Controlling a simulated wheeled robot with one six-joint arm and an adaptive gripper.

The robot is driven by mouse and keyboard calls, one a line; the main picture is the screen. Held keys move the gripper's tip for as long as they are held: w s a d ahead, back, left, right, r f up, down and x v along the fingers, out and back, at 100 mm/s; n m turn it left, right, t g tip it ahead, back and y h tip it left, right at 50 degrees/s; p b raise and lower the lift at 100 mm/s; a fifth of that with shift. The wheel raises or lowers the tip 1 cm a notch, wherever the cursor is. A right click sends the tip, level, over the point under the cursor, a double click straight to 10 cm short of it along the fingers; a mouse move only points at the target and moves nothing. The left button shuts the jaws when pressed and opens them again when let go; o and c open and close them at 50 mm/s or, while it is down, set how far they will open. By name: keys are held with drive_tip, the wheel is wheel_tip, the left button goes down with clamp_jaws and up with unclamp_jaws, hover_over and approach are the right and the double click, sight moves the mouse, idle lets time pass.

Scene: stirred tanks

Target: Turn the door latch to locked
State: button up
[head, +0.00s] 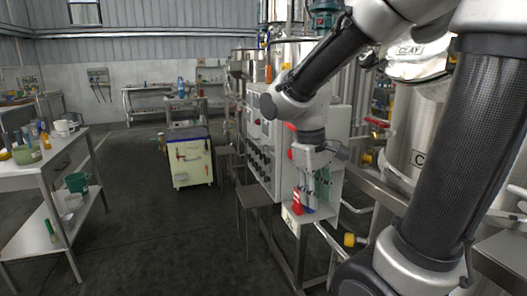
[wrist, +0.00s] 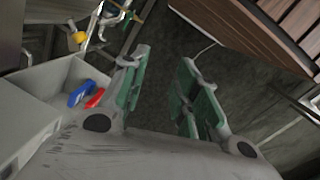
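My gripper (head: 316,184) points down beside the white control cabinet (head: 262,155) in the head view. In the wrist view its two green-padded fingers (wrist: 164,72) stand apart with only dark floor showing between them, so it is open and empty. I cannot clearly make out the door latch in either view. It may be hidden behind my arm and gripper, or too small to tell.
A pale open box holds a red item (head: 297,200) and a blue item (wrist: 79,94), close beside my gripper. A brown stool (head: 253,192) stands left of it. Steel tanks and pipes crowd the right. A cream cart (head: 192,166) stands farther back; floor at left centre is clear.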

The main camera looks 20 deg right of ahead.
drive_tip(key=w+f+n+g+h, duration=0.25)
drive_tip(key=w+f+h, duration=0.35)
drive_tip(key=w, duration=0.6)
drive_tip(key=m+t+h, duration=0.2)
drive_tip(key=t+h, duration=0.7)
approach(266, 149)
drive_tip(key=d, duration=0.1)
drive_tip(key=shift+n, duration=0.25)
drive_tip(key=x, duration=0.7)
drive_tip(key=shift+w+d+f, duration=0.1)
drive_tip(key=shift+w+d, duration=0.1)
drive_tip(key=shift+w, duration=0.15)
clamp_jaws()
